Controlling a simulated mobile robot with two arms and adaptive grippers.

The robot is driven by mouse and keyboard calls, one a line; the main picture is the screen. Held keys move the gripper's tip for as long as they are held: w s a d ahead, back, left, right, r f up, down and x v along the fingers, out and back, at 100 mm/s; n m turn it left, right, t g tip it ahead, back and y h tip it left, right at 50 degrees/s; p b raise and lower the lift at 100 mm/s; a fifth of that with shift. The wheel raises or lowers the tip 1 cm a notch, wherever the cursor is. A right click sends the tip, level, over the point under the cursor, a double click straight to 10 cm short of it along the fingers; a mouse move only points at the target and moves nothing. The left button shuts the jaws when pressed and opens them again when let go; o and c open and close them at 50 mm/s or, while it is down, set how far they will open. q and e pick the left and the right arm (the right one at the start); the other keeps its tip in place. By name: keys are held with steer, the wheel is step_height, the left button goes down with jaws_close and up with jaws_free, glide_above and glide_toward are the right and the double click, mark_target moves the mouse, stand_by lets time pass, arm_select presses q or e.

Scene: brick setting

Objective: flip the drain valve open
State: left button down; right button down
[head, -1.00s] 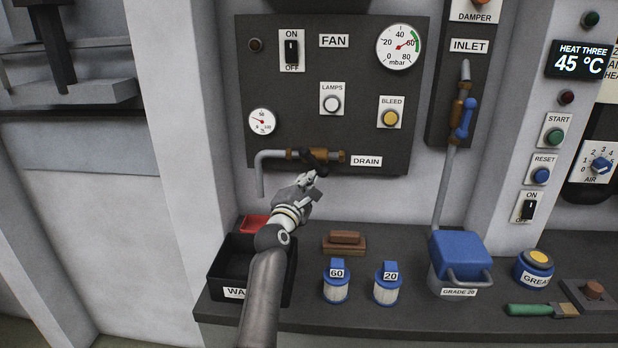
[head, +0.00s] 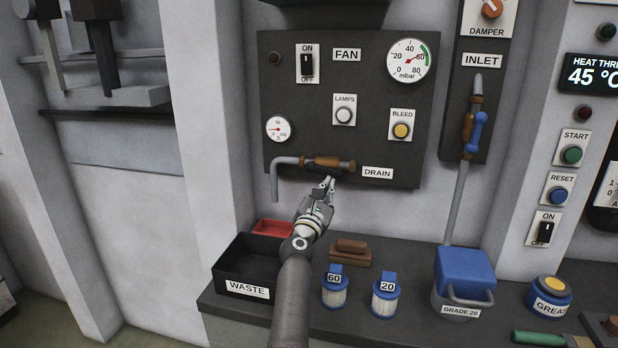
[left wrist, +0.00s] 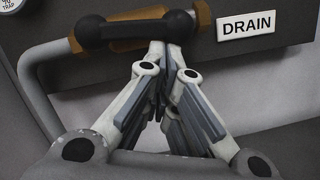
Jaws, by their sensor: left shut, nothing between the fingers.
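The drain valve has a brass body (head: 326,161) on a grey pipe with a down-bent spout, left of the DRAIN label (head: 377,173). Its black lever (left wrist: 135,28) has rounded ends and lies along the pipe in front of the brass body, roughly level. My left gripper (head: 328,182) is shut and empty just below the lever. In the left wrist view its fingertips (left wrist: 166,45) come up together close to the lever's right end; I cannot tell if they touch it. My right gripper is not in view.
Below are a black WASTE bin (head: 228,270), a red tray (head: 272,228), a brown block (head: 350,251), two blue-topped jars (head: 335,290) and a blue-lidded GRADE 20 container (head: 464,270). The INLET valve with its blue lever (head: 474,133) is at right. The wall below the DRAIN label is clear.

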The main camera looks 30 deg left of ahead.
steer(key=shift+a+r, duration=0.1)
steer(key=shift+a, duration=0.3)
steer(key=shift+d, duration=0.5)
